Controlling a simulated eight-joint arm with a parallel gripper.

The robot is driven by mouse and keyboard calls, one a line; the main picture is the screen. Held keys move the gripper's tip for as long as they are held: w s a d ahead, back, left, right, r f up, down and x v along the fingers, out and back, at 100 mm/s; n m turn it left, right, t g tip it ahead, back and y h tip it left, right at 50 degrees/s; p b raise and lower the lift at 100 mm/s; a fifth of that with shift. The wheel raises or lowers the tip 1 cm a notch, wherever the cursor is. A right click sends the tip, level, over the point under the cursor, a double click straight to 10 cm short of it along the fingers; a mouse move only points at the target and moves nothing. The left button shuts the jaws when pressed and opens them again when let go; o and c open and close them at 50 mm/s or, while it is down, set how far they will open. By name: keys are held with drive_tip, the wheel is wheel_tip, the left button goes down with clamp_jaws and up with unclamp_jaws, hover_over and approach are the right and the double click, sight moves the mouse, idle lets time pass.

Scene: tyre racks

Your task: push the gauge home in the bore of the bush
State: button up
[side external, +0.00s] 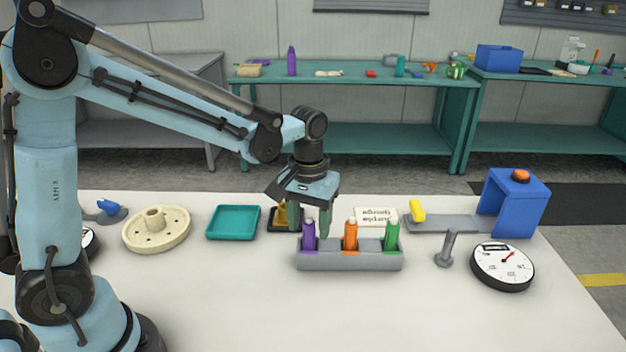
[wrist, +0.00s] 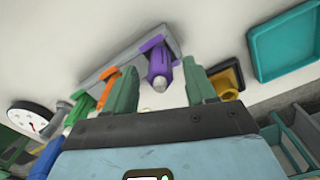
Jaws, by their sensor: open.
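Three handled pieces that look like plug gauges stand in a grey rack (side external: 350,262): a purple one (side external: 309,237) at the left, an orange one (side external: 351,235) in the middle and a green one (side external: 391,236) at the right. My gripper (side external: 310,230) is open over the left end of the rack. In the wrist view, the purple gauge (wrist: 160,66) shows between the two spread green fingers (wrist: 160,80); contact cannot be told. A cream round flange with a raised central hub (side external: 154,225), possibly the bush, lies to the left. Its bore is not clearly visible.
A teal tray (side external: 233,222) lies between flange and rack. A dark holder with a yellow piece (side external: 280,217) sits behind the rack's left end. A grey peg (side external: 447,249), a dial (side external: 503,266) and a blue stand (side external: 514,205) are at the right. The front table is clear.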

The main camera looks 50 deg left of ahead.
drive_tip(key=shift+f, duration=0.65)
drive_tip(key=shift+c, duration=0.2)
clamp_jaws()
drive_tip(key=shift+r, duration=0.15)
